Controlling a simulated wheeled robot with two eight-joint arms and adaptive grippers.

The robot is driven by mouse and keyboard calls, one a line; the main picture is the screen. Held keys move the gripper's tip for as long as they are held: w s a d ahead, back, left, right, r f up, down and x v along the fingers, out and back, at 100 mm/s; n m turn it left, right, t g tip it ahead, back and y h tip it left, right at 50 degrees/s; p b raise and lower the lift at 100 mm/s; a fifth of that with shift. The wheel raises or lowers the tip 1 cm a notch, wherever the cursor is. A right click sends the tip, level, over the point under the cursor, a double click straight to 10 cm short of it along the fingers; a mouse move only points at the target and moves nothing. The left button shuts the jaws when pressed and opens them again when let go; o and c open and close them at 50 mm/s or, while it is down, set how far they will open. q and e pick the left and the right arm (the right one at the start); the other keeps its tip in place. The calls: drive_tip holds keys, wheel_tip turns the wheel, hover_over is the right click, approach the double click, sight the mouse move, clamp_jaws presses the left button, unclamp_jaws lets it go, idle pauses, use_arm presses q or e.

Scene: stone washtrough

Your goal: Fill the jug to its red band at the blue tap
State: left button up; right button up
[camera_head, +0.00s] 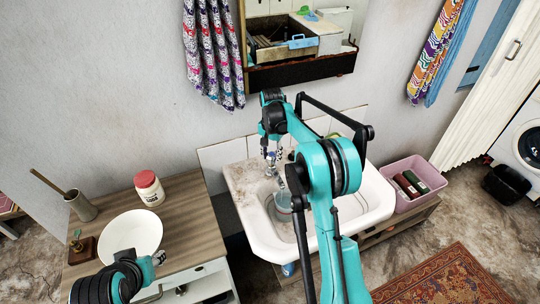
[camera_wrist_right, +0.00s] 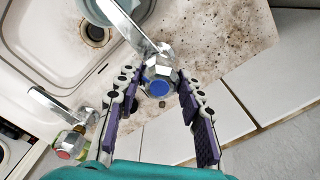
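The jug (camera_head: 284,201) is a pale blue-grey vessel standing in the sink basin. Its rim shows at the top of the right wrist view (camera_wrist_right: 97,12), under the tap's spout. Its red band and any water in it cannot be made out. The blue tap (camera_wrist_right: 158,84) has a chrome handle with a blue cap. My right gripper (camera_wrist_right: 157,82) is over it, one finger on each side of the handle, with a small gap showing on the left. My left gripper (camera_head: 158,259) is at lower left by the bowl; its fingers are too small to judge.
A red-capped tap (camera_wrist_right: 70,145) stands beside the blue one. The white sink (camera_head: 374,203) holds the basin. A wooden counter (camera_head: 190,215) at left carries a white bowl (camera_head: 131,232) and a red-lidded jar (camera_head: 149,190). A pink crate (camera_head: 420,200) stands right of the sink.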

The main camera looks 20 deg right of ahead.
drive_tip(key=shift+r+m+p, duration=0.1)
drive_tip(key=shift+m+p, duration=0.55)
drive_tip(key=shift+m, duration=0.35)
drive_tip(key=shift+w+m, duration=0.1)
drive_tip(key=shift+m, duration=0.6)
drive_tip(key=o, duration=1.2)
drive_tip(key=shift+a, duration=0.1)
drive_tip(key=shift+c, duration=0.2)
